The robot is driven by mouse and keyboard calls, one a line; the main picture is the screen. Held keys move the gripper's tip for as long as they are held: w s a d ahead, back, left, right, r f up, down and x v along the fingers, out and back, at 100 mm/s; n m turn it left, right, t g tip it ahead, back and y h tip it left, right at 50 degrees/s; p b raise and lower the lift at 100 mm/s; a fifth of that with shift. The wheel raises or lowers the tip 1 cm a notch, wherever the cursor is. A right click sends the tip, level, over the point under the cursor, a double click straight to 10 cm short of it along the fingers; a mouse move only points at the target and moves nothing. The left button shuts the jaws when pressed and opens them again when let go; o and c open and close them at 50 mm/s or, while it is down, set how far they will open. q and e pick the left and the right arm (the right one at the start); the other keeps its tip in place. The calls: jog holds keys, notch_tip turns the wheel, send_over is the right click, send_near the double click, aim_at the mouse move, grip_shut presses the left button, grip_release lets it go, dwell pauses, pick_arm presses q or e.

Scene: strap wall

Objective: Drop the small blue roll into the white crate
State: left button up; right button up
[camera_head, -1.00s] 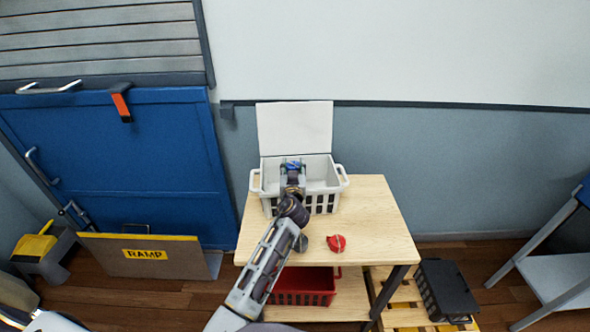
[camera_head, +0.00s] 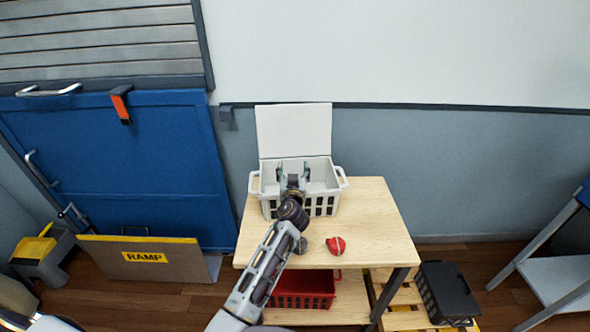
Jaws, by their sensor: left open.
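The white crate (camera_head: 323,204) stands on the wooden table with its lid raised at the back. My left gripper (camera_head: 293,170) is over the crate's opening, its two fingers spread apart with nothing between them. The small blue roll does not show now; the crate's inside is partly hidden behind my gripper and the front wall. My right gripper is not in view.
A red roll (camera_head: 336,246) and a dark grey roll (camera_head: 303,245) lie on the wooden table (camera_head: 375,220) in front of the crate. A red basket (camera_head: 304,288) sits on the shelf below. A black crate (camera_head: 447,291) stands on a pallet at right. The table's right side is clear.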

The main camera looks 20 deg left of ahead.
pick_arm(q)
jog(key=v, duration=0.7)
jog(key=shift+s, duration=0.25)
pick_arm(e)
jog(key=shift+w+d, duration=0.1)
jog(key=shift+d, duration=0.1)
pick_arm(q)
jog(key=shift+d+r, duration=0.1)
jog(key=shift+r, duration=0.05)
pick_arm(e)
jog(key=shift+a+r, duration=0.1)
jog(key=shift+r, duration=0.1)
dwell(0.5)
pick_arm(q)
notch_tip(320, 180, up, 9)
jog(key=p, duration=0.9)
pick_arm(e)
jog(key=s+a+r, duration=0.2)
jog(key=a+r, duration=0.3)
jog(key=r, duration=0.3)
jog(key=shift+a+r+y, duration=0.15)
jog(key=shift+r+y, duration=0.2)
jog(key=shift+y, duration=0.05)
